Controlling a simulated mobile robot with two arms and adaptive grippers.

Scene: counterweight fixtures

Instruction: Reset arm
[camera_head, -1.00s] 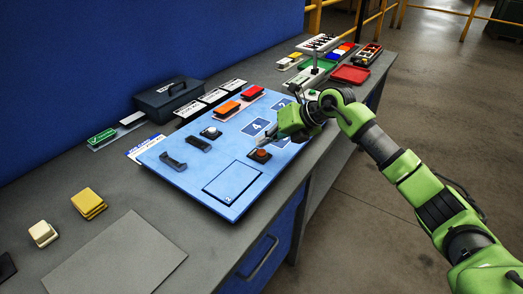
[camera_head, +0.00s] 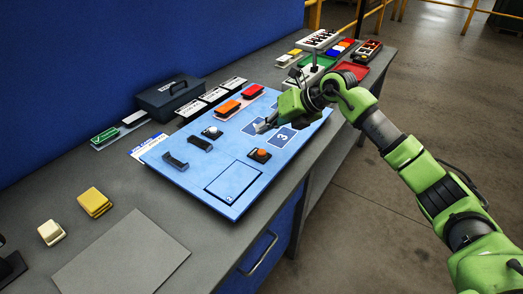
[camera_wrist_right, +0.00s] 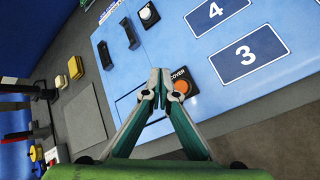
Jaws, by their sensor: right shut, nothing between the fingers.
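My right gripper (camera_head: 262,127) is shut and empty, above the blue board (camera_head: 185,180) near its numbered rectangles. In the right wrist view the closed fingertips (camera_wrist_right: 160,78) appear beside the orange round button (camera_wrist_right: 181,86) on its black base; they hold nothing. The button also shows in the head view (camera_head: 261,154), fully uncovered by the arm. A white round button (camera_head: 212,130) and two black handle-like brackets (camera_head: 174,161) are on the board. The rectangle marked 3 (camera_head: 283,138) shows clearly. My left gripper cannot be made out.
A grey toolbox (camera_head: 170,97) stands against the blue wall. Red and orange blocks (camera_head: 228,108) lie at the board's back. Yellow (camera_head: 94,202) and cream (camera_head: 51,232) blocks and a grey sheet (camera_head: 122,258) lie at front left. A red tray (camera_head: 352,71) is at the far end.

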